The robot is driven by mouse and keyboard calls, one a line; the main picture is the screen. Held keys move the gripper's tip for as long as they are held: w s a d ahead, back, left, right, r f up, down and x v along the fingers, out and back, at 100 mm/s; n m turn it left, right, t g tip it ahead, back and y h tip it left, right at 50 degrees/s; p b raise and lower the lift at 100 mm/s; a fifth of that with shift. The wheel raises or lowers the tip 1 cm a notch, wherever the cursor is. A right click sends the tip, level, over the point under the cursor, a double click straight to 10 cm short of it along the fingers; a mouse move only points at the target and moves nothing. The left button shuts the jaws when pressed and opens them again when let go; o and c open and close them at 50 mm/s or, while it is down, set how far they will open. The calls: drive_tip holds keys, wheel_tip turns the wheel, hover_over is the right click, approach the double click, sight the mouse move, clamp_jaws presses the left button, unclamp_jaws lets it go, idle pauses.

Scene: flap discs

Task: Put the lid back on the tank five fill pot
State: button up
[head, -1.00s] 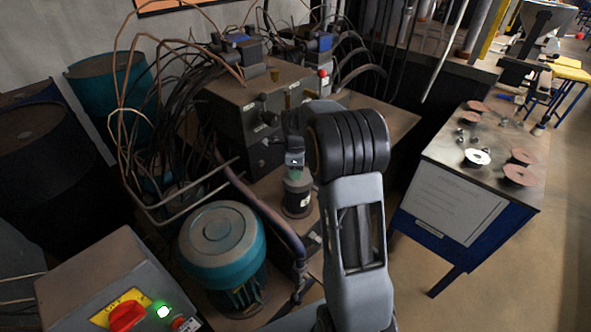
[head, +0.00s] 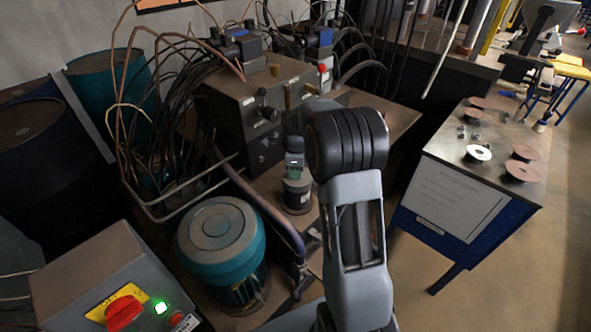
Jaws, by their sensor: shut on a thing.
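The fill pot (head: 298,199) is a short dark cylinder with a pale label, standing upright on the machine's base beside the valve block. My gripper (head: 295,175) points down directly above it, its greenish fingertips at the pot's top. It is shut on the lid (head: 298,185), a dark round piece that shows just under the fingers. The lid is small and partly hidden by the fingers. I cannot tell whether it touches the pot's rim or hangs just above it.
The grey valve block (head: 236,110) with hoses stands behind the pot. A teal motor (head: 222,245) and a curved pipe (head: 262,203) are to the left. A control box (head: 110,275) is at front left. A table (head: 440,160) with several discs stands at right.

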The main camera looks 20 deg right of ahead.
drive_tip(key=shift+f, duration=0.2)
drive_tip(key=o, duration=1.5)
drive_tip(key=shift+r, duration=0.15)
drive_tip(key=shift+r+p, duration=2.25)
drive_tip(key=shift+r, duration=0.65)
